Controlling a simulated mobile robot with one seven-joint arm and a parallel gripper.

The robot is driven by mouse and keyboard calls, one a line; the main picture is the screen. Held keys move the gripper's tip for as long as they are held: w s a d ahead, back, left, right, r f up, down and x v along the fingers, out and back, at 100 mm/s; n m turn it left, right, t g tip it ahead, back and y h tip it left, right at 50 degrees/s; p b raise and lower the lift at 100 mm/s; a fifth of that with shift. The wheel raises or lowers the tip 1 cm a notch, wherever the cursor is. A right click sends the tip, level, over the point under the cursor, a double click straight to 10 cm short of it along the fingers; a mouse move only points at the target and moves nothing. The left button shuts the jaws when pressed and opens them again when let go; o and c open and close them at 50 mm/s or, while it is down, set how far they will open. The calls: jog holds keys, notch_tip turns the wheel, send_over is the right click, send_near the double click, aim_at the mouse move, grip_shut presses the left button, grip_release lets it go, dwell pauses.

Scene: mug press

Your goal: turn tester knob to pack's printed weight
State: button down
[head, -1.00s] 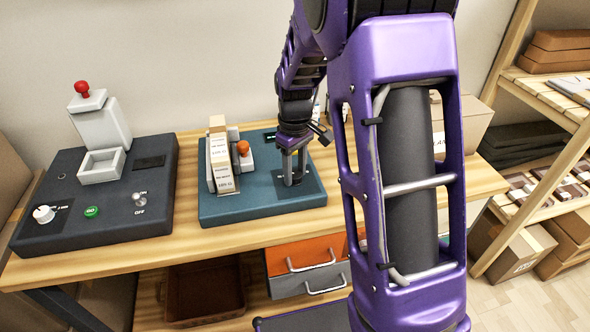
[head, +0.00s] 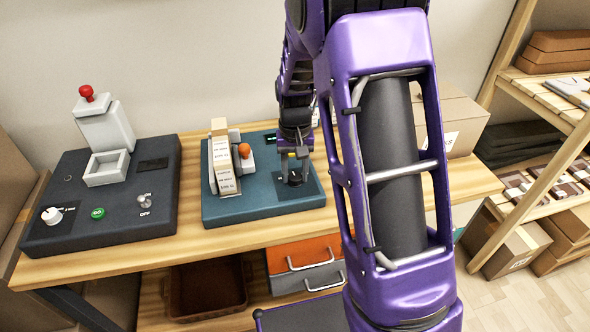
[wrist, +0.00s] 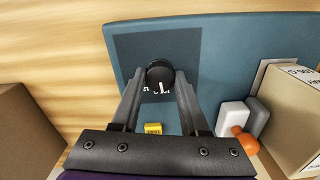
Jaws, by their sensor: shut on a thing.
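The tester is a teal slab (head: 215,211) on the wooden bench; it also fills much of the wrist view (wrist: 240,40). Its black round knob (wrist: 159,73) has a white pointer mark and stands on a darker square panel, with small white print partly hidden around it. My gripper (head: 294,181) points down over the tester's right side. In the wrist view my gripper (wrist: 160,82) is shut on the knob, one finger at each side. The pack (head: 226,176), a tan box with a white printed label, stands upright on the tester's left; the label is too small to read surely.
An orange-topped lever (head: 244,150) stands beside the pack. A dark machine (head: 120,222) with a white dial, green button and toggle sits to the left. A cardboard box (head: 455,120) stands at the back right. Drawers (head: 305,265) are under the bench.

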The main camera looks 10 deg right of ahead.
aim_at(295, 176)
jog(key=shift+m, duration=0.6)
jog(key=shift+c, duration=2.1)
grip_release()
notch_tip(295, 176, up, 18)
jog(key=p, duration=0.2)
jog(key=shift+f+p, duration=0.25)
jog(key=shift+p, duration=0.15)
